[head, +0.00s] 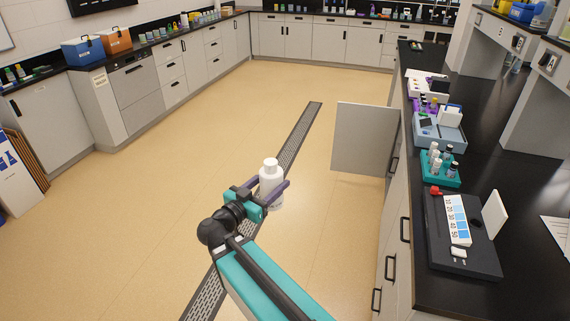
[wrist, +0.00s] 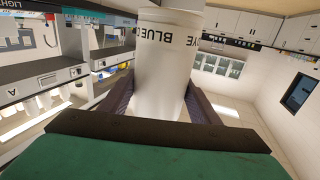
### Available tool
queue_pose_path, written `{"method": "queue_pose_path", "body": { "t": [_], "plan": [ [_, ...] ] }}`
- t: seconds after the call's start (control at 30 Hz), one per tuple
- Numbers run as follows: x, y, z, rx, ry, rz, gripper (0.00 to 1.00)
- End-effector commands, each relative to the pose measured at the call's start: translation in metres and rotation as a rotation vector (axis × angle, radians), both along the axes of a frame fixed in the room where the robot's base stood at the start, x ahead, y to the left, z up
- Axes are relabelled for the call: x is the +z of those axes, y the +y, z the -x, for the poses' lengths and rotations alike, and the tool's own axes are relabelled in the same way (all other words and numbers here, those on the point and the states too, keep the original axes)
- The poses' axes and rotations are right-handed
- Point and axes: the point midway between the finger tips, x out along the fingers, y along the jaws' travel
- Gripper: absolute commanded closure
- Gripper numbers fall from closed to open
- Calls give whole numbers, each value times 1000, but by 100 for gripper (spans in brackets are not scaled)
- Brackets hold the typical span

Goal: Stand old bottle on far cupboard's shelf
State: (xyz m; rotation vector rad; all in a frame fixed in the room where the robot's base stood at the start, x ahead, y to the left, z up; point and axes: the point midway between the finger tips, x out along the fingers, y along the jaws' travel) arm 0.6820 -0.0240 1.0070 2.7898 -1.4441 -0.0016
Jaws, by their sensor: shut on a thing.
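A white bottle with a white cap (head: 270,180) is held upright in the air by my gripper (head: 272,190), in the middle of the head view. In the wrist view the bottle (wrist: 160,75) fills the centre, with black lettering on it, between the two dark fingers of my gripper (wrist: 160,108). The fingers are closed on its sides. An open grey cupboard door (head: 364,138) sticks out from the right-hand bench, beyond and to the right of the bottle. The inside of that cupboard and its shelf are hidden.
The right bench (head: 470,130) has a black top with a teal rack (head: 441,168) of bottles and a dark board (head: 462,245). Tan floor (head: 200,150) around the drain grate (head: 300,140) is free. Closed cupboards (head: 320,40) line the back wall.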

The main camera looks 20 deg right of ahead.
Motion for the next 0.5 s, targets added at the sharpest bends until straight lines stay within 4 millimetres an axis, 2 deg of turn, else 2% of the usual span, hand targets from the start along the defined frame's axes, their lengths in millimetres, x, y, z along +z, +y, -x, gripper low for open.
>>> {"method": "queue_pose_path", "body": {
  "t": [0.1, 0.2, 0.5],
  "plan": [
    [-18, 14, 3, 31, 1, 3, 78],
    [-27, 21, 4, 46, -1, 3, 78],
    [-33, 25, 5, 56, -3, 2, 78]
  ]
}}
